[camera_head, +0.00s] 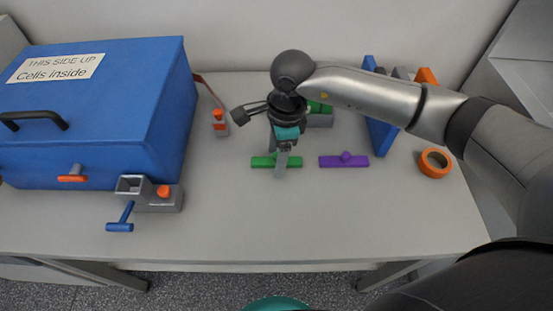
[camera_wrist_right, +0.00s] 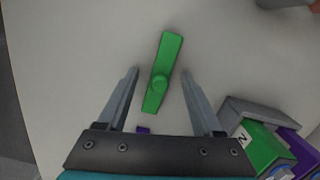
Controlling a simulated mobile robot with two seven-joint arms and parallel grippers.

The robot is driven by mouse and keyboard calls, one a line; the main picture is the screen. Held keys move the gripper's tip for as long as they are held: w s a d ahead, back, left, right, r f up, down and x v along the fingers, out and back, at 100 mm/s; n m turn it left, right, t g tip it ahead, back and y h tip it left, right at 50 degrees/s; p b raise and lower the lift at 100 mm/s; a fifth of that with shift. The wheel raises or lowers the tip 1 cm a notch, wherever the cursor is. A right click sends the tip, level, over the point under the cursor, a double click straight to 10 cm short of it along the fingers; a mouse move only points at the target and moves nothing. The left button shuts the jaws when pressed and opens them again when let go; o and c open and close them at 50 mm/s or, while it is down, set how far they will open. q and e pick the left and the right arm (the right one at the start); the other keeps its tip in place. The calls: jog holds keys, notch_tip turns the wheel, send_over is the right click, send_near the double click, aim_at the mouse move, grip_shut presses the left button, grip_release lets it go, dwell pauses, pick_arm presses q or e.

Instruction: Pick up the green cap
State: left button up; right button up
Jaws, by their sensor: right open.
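In the right wrist view the green cap (camera_wrist_right: 161,82) lies lengthwise between the fingers, with a gap on both sides. My right gripper (camera_head: 282,170) is over it, pointing down, and hides part of it in the head view. In the right wrist view the right gripper (camera_wrist_right: 160,88) is open and empty. I cannot tell how high the fingertips are above the table. My left gripper is not in view.
A purple cap (camera_head: 344,160) lies right of the green one. A grey holder (camera_wrist_right: 262,112) with green and purple pieces stands close to the right finger. A blue box (camera_head: 100,115) fills the left. An orange roll (camera_head: 435,162) lies at right. The front middle of the table is clear.

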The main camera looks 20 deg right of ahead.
jog(key=shift+r, duration=0.1)
grip_shut()
dwell(0.3)
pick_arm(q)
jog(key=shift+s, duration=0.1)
